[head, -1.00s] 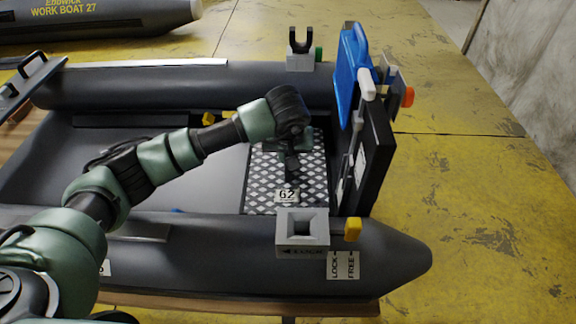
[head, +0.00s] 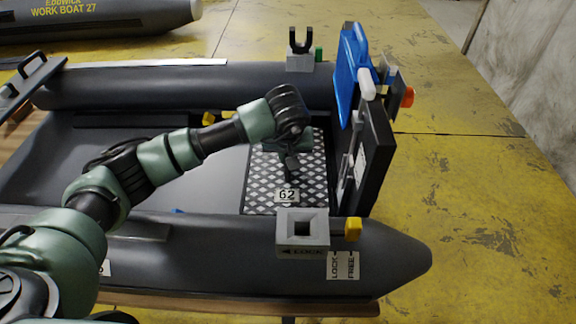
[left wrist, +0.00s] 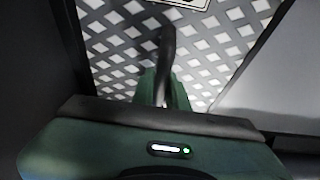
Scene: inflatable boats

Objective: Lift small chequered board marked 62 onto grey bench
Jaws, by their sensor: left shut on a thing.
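The small chequered board (head: 262,180), black and white with a tag marked 62 (head: 286,195), lies inside the dark inflatable boat, beside the upright black panel. My right gripper is out of view.
The black panel (head: 378,160) and a blue container (head: 354,70) stand just right of the board. A grey socket block (head: 302,228) sits on the near tube and a grey forked holder (head: 299,58) on the far tube. The yellow floor (head: 480,220) is clear at right.

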